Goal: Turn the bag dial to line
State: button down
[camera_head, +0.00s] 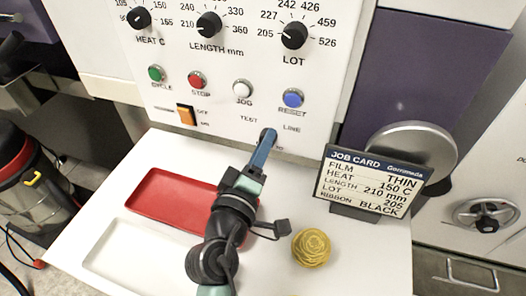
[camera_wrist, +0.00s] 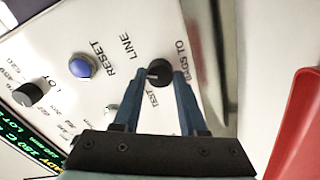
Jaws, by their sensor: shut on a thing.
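The bag dial (camera_wrist: 160,71) is a small black knob on the white panel, lettered BAGS TO, with LINE and TEST printed beside it. In the wrist view its pale mark faces left, roughly between the LINE and TEST words; I cannot tell its exact setting. My gripper (camera_wrist: 159,78) is shut on the dial, with one blue finger on each side. In the head view my gripper (camera_head: 268,138) reaches the bottom of the panel and hides the dial.
Above are the blue reset button (camera_head: 293,98), the white jog button (camera_head: 242,89) and an orange switch (camera_head: 186,114). A job card (camera_head: 368,182) stands at right on the white shelf. A red tray (camera_head: 160,199) and a gold roll (camera_head: 311,247) lie on the shelf.

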jog(key=shift+m, duration=0.3)
jog(key=shift+c, duration=2.2)
grip_release()
jog(key=b+v, duration=0.3)
jog(key=v, duration=1)
jog(key=shift+r, duration=0.1)
